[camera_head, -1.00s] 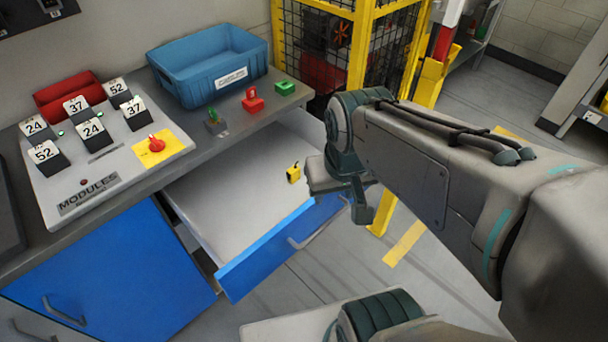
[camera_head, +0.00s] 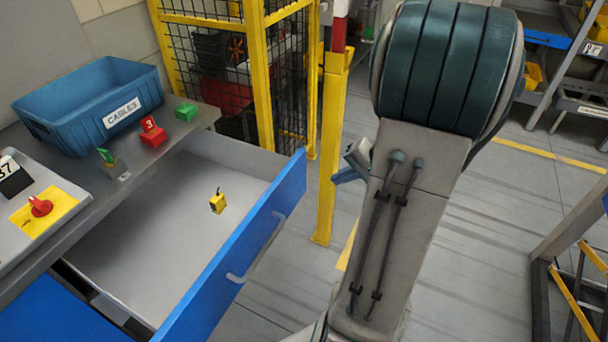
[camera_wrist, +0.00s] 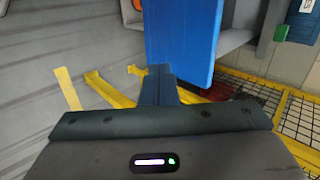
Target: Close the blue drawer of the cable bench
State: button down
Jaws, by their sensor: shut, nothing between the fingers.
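The blue drawer (camera_head: 235,255) of the cable bench stands pulled out, its grey bar handle on the outer face. My gripper (camera_head: 346,175) is partly hidden behind my arm, to the right of the drawer front's far end. In the wrist view, my gripper (camera_wrist: 158,72) is shut and empty, its fingers overlapping the near edge of the blue drawer front (camera_wrist: 183,40). I cannot tell whether they touch it.
The grey bench top (camera_head: 150,165) holds a blue CABLES bin (camera_head: 95,100) and red and green blocks. A yellow-framed mesh cage (camera_head: 257,75) and a yellow post (camera_head: 331,150) stand behind the drawer.

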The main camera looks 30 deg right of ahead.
jog(key=d+f, duration=0.1)
jog(key=d, duration=0.2)
send_near(298, 185)
jog(key=shift+m+t, duration=0.4)
jog(key=f, duration=0.1)
jog(key=w+a+f, duration=0.1)
jog(key=f, duration=0.1)
jog(key=w+a+f, duration=0.1)
jog(key=shift+f, duration=0.15)
jog(key=shift+w+a, duration=0.35)
jog(key=shift+w, duration=0.2)
